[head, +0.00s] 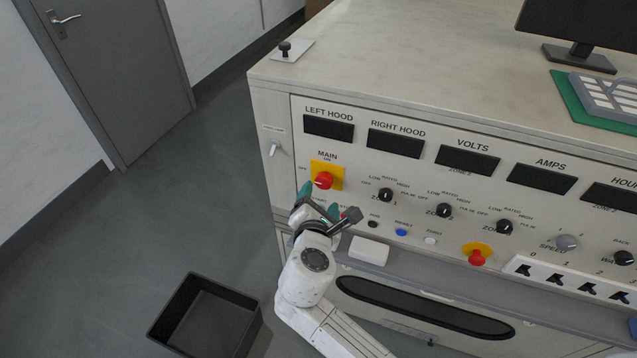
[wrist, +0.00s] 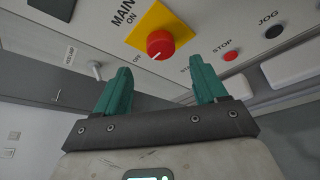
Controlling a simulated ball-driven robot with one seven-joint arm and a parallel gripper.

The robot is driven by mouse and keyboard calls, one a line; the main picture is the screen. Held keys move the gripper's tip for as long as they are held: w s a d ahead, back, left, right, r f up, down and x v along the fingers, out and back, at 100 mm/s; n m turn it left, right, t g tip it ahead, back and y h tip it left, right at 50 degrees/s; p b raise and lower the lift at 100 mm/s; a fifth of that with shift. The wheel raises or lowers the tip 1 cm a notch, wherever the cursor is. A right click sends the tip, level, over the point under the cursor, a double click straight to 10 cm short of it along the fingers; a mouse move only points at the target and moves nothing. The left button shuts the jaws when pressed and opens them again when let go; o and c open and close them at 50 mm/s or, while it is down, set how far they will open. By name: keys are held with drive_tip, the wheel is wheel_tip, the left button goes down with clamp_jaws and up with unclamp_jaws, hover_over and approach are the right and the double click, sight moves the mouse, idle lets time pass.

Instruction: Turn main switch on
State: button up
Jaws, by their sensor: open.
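The main switch (head: 323,180) is a red round knob on a yellow square plate, under the label MAIN on the left of the console's front panel. In the wrist view the red knob (wrist: 160,45) shows above and between my fingers, with a small white mark on its face near the OFF side. My gripper (head: 322,202) has green fingers and is just below the knob in the head view. In the wrist view my gripper (wrist: 160,88) is open with nothing between its fingers, apart from the knob.
Panel buttons, among them a red STOP button (wrist: 231,56) and a black JOG button (wrist: 274,32), lie right of the switch. A small lever (head: 274,149) is on the left. A ledge (head: 400,268) juts out below. A dark bin (head: 187,318) stands on the floor.

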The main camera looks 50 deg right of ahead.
sight(323, 184)
drive_tip(key=x, duration=0.7)
drive_tip(key=shift+d+f, duration=0.1)
drive_tip(key=shift+d, duration=0.1)
drive_tip(key=c, duration=1.1)
